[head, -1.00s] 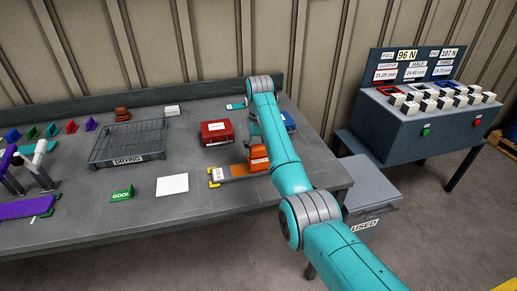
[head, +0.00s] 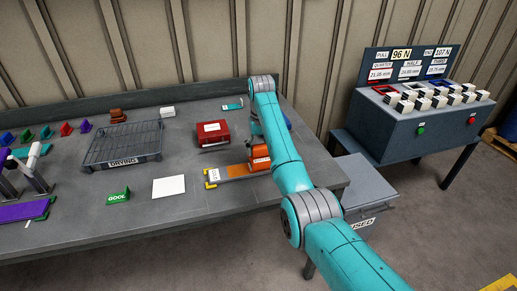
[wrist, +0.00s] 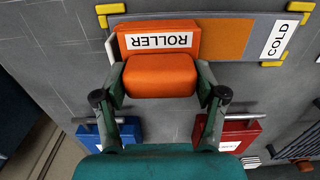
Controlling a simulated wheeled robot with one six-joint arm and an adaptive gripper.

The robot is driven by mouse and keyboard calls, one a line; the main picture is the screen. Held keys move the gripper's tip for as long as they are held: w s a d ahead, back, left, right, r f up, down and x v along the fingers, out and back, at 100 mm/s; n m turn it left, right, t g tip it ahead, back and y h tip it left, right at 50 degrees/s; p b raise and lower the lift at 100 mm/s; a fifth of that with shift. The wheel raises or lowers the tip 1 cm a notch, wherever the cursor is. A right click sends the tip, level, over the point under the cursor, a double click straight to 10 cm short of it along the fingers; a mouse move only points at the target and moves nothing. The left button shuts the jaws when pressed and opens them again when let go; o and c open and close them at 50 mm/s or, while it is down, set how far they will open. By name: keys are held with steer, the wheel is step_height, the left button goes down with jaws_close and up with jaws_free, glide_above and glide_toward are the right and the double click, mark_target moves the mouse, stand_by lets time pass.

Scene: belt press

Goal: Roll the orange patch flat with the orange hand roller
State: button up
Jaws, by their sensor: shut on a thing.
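The orange hand roller (wrist: 160,45), labelled ROLLER, is held in my gripper (wrist: 160,92), whose fingers are on either side of its orange handle block. In the head view the roller (head: 260,157) is mostly behind my arm. The orange patch (wrist: 222,38) lies on a grey strip with yellow corner brackets. The roller is over the patch's left part in the wrist view, so that part is hidden. The patch (head: 238,171) also shows in the head view, left of the roller. A white COLD label (wrist: 279,40) is at the strip's end. I cannot tell whether the roller touches the patch.
A red box (head: 212,132) stands behind the strip; a blue box (wrist: 95,135) shows in the wrist view. The grey USED bin (head: 365,186) stands beside the table.

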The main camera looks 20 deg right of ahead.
steer(key=shift+d, duration=0.15)
steer(key=shift+a, duration=0.65)
stand_by(0.8)
steer(key=shift+d, duration=0.65)
stand_by(0.3)
steer(key=shift+s+a+f, duration=0.1)
steer(key=shift+a+f, duration=0.1)
steer(key=shift+a, duration=0.15)
stand_by(0.6)
steer(key=shift+a, duration=0.3)
steer(key=shift+d+r, duration=0.1)
steer(key=shift+d, duration=0.55)
stand_by(0.5)
steer(key=shift+a, duration=0.15)
stand_by(0.3)
steer(key=shift+a+r, duration=0.1)
steer(key=shift+a, duration=0.4)
